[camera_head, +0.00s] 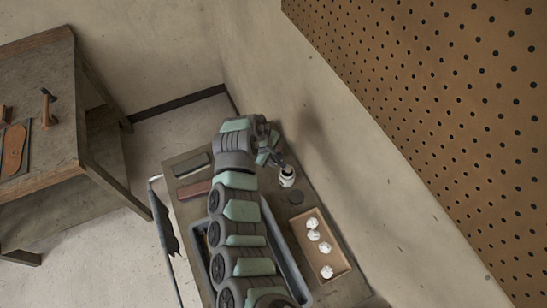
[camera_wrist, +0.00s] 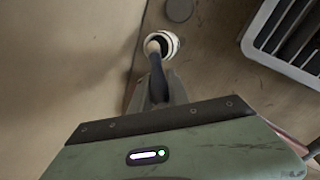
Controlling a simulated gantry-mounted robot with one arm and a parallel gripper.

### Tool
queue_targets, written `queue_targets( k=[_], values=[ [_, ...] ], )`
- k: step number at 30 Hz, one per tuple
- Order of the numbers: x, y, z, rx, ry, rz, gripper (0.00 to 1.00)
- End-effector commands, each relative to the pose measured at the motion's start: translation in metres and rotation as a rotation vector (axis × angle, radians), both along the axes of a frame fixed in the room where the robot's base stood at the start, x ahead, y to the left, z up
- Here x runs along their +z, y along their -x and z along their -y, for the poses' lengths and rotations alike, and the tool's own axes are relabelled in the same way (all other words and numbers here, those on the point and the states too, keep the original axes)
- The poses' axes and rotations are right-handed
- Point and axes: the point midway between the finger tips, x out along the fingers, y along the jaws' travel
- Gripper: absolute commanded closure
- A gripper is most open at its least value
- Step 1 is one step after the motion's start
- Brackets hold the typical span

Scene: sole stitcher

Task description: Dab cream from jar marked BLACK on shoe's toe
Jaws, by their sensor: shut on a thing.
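My gripper (camera_wrist: 158,95) is shut on a dark-handled dauber (camera_wrist: 157,78) with a pale end, in the wrist view. The dauber's pale end is at the mouth of a small white jar (camera_wrist: 172,42); I cannot tell how deep it reaches. In the head view the open jar (camera_head: 287,177) stands on the cart top by the wall, just right of my gripper (camera_head: 273,158). No marking on the jar is readable. I see no whole shoe in either view.
A dark round lid (camera_head: 296,196) lies by the jar. A wooden tray (camera_head: 342,264) holds several white balls. A grey bin (camera_head: 277,231) is partly hidden under my arm. Two blocks, dark grey (camera_head: 190,164) and reddish (camera_head: 194,190), lie left. A workbench (camera_head: 50,75) with a sole (camera_head: 13,150) stands far left.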

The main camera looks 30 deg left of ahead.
Motion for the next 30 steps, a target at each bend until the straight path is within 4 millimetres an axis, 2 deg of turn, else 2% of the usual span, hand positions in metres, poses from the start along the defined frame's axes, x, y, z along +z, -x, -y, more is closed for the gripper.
queue_targets(
  k=[30],
  values=[
    [-0.0094, 0.0, 0.0, 0.0, 0.0, 0.0, 1.0]
  ],
)
